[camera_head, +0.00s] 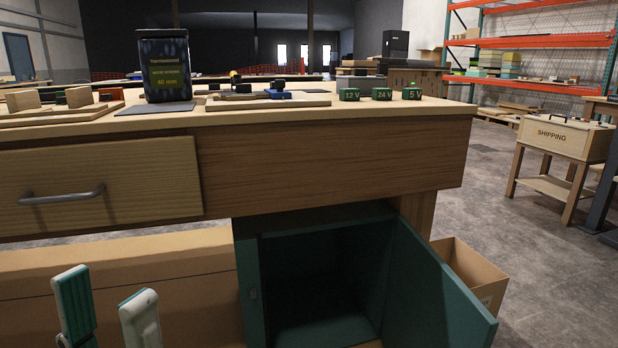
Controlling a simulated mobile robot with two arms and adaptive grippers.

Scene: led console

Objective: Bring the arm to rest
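My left gripper (104,284) shows at the bottom left, in front of the workbench and below its closed drawer (125,182). Its two pale fingers, one with a teal face, point up and stand apart with nothing between them. The rest of the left arm is below the picture. My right gripper is not in view.
The wooden workbench (330,165) fills the middle. Its teal cabinet door (432,290) stands open toward me. A cardboard box (468,270) is behind the door. A dark display (164,66), boards and green voltage blocks (382,94) are on top.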

